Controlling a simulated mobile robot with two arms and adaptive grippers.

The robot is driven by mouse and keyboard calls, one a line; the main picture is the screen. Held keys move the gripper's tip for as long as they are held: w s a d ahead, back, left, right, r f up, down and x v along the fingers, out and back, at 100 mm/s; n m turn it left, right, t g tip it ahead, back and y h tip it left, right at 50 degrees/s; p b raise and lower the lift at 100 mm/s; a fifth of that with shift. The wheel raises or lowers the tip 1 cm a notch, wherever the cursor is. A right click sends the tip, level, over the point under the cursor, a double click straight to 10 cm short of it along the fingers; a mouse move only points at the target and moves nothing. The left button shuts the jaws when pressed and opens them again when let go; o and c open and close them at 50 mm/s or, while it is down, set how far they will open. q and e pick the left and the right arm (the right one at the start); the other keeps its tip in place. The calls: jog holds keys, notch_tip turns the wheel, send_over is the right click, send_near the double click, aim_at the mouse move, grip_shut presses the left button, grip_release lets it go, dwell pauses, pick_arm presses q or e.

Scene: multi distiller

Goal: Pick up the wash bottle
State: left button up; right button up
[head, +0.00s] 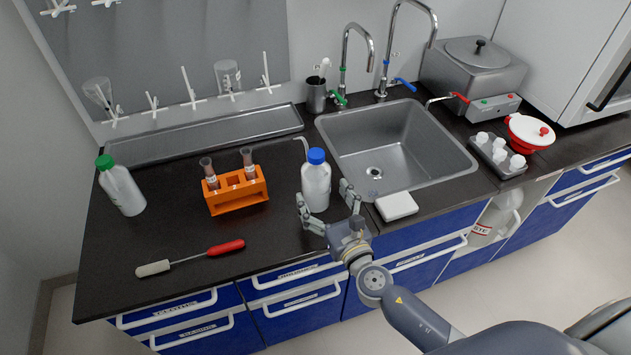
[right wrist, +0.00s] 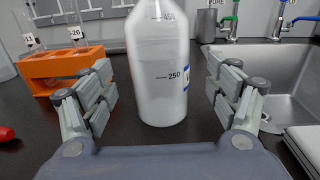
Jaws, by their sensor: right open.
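The wash bottle (head: 316,188) is white with a blue cap and a thin bent spout. It stands upright on the dark counter, left of the sink. My right gripper (head: 325,203) is open at counter height in front of it, one finger to each side. In the right wrist view the bottle (right wrist: 158,75) stands between the open fingers of my right gripper (right wrist: 160,82), with a gap visible on both sides. Its cap is out of frame there. My left gripper is not in view.
An orange rack (head: 237,195) with tubes stands left of the bottle. A green-capped bottle (head: 122,190) is farther left. A red-handled tool (head: 190,258) lies in front. The sink (head: 395,150) and a white block (head: 397,206) are right. Counter between rack and tool is clear.

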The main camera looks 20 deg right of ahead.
jog(key=w, duration=0.5)
jog(key=shift+a+f+p, duration=0.15)
jog(key=shift+a+p, duration=0.15)
jog(key=shift+c, duration=0.7)
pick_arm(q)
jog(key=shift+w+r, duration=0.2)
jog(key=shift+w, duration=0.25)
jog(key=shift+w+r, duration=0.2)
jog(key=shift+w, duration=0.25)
pick_arm(e)
jog(key=c, duration=0.8)
